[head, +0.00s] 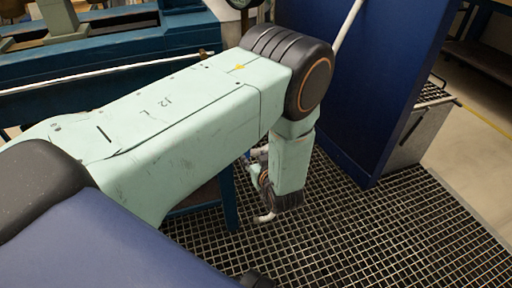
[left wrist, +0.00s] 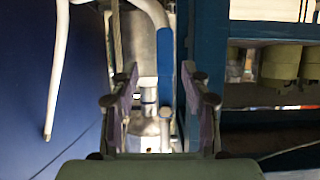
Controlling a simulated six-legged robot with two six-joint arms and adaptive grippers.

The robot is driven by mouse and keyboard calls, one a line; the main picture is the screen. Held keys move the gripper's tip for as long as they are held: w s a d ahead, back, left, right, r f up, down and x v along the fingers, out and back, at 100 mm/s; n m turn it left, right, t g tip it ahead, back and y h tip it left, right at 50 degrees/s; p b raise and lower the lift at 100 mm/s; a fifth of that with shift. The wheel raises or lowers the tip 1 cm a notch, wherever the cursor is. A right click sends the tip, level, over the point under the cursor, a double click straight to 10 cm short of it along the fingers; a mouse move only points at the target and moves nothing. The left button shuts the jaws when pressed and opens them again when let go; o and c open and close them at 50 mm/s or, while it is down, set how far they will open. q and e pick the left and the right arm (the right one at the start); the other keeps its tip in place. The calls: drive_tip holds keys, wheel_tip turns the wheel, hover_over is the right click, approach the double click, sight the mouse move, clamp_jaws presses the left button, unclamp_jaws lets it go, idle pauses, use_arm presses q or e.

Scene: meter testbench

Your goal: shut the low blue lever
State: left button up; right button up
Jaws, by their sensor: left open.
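My left gripper (left wrist: 160,92) is open in the left wrist view, with one finger on each side of the picture's middle. A narrow upright blue bar (left wrist: 164,65), which looks like the low blue lever, shows beyond and between the fingers. It stands beside a curved white pipe, above silvery fittings (left wrist: 150,125). I see no finger touching it. In the head view the left gripper (head: 262,187) hangs below my forearm, partly hidden behind the wrist. I cannot make out the lever clearly there. My right gripper is not in view.
A large blue panel (head: 375,85) stands right of the arm in the head view. A blue bench (head: 110,55) lies behind. The floor is metal grating (head: 350,230), clear at the lower right. A thin white pipe (left wrist: 55,70) hangs at the left in the left wrist view.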

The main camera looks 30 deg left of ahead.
sight(247, 150)
use_arm(q)
drive_tip(key=b+x, duration=0.1)
drive_tip(key=x, duration=0.1)
drive_tip(key=b+x, duration=0.1)
drive_tip(key=x, duration=0.1)
drive_tip(key=b+x, duration=0.1)
drive_tip(key=x, duration=0.1)
drive_tip(key=shift+a, duration=0.65)
drive_tip(key=shift+w+a+y+b, duration=0.3)
drive_tip(key=shift+a, duration=0.05)
clamp_jaws()
